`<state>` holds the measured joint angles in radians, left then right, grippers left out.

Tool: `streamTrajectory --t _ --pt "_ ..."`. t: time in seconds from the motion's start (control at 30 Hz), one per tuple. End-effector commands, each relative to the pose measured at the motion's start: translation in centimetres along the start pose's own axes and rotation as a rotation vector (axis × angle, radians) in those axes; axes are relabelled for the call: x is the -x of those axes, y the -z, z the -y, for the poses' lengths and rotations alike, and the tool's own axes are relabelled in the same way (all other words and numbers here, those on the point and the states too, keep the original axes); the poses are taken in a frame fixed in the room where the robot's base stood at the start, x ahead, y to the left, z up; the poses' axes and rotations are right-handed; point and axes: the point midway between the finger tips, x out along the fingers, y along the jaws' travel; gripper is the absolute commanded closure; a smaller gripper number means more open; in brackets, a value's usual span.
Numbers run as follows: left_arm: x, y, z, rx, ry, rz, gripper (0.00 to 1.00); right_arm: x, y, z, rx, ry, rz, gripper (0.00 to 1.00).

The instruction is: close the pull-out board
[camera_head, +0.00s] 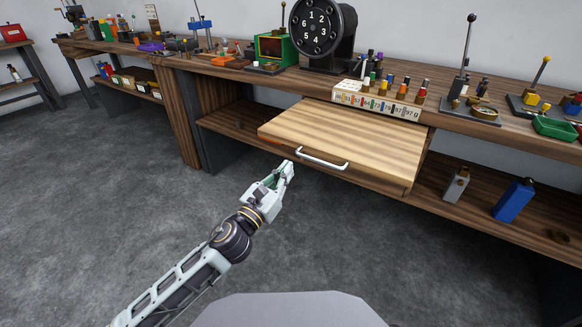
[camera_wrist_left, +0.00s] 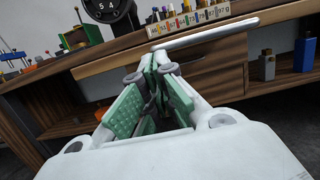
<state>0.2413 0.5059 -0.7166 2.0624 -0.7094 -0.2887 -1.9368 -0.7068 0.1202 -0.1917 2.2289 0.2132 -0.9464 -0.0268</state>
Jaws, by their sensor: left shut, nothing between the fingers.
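The pull-out board (camera_head: 345,134) is a light wooden panel that sticks out from under the workbench top, with a white bar handle (camera_head: 322,158) on its front edge. My left gripper (camera_head: 284,172) is shut and empty, just left of the handle and in front of the board's front edge. In the left wrist view the handle (camera_wrist_left: 205,35) crosses above and ahead of the shut fingertips (camera_wrist_left: 160,58). I cannot tell whether the fingers touch it. My right gripper does not show in either view.
The workbench top (camera_head: 230,70) carries a black numbered dial (camera_head: 322,32), a labelled rack of coloured pegs (camera_head: 378,99) and a green box (camera_head: 277,47). A blue block (camera_head: 513,199) and a grey block (camera_head: 456,184) stand on the lower shelf at right. The floor in front is clear.

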Motion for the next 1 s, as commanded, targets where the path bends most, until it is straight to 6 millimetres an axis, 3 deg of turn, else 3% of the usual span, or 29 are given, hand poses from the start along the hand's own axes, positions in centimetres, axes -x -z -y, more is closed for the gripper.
streamTrajectory --t 0.4,1.0 --pt "-2.6 0.0 0.0 -0.001 0.001 0.001 1.00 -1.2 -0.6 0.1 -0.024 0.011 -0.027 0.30" --pt "-3.0 0.0 0.0 0.000 0.000 0.000 1.00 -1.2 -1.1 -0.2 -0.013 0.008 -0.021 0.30"
